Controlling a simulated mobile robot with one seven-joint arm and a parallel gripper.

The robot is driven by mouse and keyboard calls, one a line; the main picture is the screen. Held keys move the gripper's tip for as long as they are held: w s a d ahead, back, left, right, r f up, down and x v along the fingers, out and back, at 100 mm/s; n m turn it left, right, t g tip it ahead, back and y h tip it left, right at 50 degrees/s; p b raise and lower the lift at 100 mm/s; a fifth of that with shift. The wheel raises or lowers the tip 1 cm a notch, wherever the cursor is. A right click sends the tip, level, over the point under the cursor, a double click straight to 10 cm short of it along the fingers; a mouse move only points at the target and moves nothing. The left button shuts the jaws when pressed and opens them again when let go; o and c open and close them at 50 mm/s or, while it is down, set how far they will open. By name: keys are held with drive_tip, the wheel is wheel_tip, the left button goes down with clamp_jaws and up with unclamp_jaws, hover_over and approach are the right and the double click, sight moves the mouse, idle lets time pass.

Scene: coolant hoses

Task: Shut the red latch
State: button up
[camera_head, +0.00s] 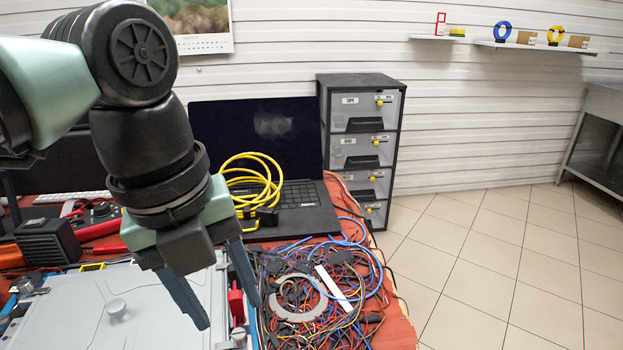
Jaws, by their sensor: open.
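A red latch (236,302) shows at the right edge of the grey metal case (95,305), low in the camera_head view. It looks like a small upright red piece; whether it is raised or shut I cannot tell. My gripper (231,315) points down over the right part of the case. Its two dark fingers are apart with nothing between them that I can see as held. The right finger overlaps the latch's right side in the picture. I cannot tell if it touches.
A tangle of coloured wires (345,262) lies right of the case. Behind stand an open laptop (255,140) and a yellow coiled cable (250,180). A drawer cabinet (362,140) stands behind the table. Red tools and a black box (48,242) lie at left. The tiled floor at right is clear.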

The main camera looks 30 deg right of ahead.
drive_tip(key=s+d+r+m+h, duration=0.2)
drive_tip(key=d+r+h, duration=0.2)
drive_tip(key=d, duration=0.5)
drive_tip(key=s+d+r+m+h, duration=0.2)
drive_tip(key=d+r+h, duration=0.2)
drive_tip(key=d, duration=0.5)
drive_tip(key=shift+r+g, duration=0.15)
drive_tip(key=shift+g, duration=0.25)
